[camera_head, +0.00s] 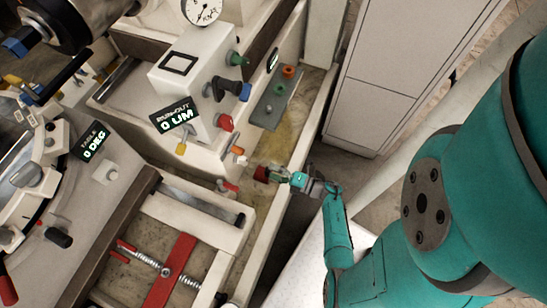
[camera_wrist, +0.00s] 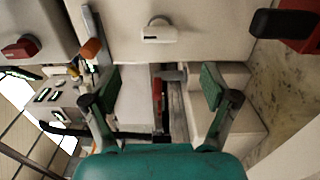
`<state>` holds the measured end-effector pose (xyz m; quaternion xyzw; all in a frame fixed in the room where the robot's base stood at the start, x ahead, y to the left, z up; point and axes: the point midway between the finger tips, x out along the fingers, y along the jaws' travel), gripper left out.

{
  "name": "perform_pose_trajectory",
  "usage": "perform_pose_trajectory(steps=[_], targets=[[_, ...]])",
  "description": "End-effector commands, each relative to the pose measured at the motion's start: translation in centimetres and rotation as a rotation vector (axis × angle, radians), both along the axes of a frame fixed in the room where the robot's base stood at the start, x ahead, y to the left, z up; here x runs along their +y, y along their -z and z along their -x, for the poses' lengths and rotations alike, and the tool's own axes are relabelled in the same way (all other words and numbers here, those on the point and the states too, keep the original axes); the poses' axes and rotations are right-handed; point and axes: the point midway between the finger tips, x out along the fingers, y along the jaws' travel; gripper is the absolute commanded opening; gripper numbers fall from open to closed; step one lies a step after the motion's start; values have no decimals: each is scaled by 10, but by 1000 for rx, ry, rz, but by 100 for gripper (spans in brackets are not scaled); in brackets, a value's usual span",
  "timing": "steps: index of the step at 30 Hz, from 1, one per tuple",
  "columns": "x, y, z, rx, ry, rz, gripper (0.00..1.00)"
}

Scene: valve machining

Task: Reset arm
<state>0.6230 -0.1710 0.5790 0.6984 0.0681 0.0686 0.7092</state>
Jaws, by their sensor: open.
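My teal arm runs down the right of the head view. My gripper (camera_head: 288,177) is close to the front side of the machine, beside a dark red part (camera_head: 262,173). In the wrist view my gripper (camera_wrist: 160,88) is open, its two green pads wide apart with nothing held between them. A red and black handle (camera_wrist: 292,25) is at the upper right of the wrist view, apart from the pads.
The machine carries a runout box (camera_head: 190,85) reading "0 UM" and a table display (camera_head: 93,142) reading "0 DEG". Several knobs and levers, including a red knob (camera_head: 225,122), stick out near my gripper. A button panel (camera_head: 275,100) and grey cabinet (camera_head: 385,70) stand beyond.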

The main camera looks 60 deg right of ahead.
Motion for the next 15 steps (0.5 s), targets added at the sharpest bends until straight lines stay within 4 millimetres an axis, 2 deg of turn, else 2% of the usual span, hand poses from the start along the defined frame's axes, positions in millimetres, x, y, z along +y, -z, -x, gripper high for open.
perform_pose_trajectory(steps=[12, 15], targets=[[0, 0, 0, 0, 0, 0, 85], [8, -4, -1, -6, 6, -12, 85]])
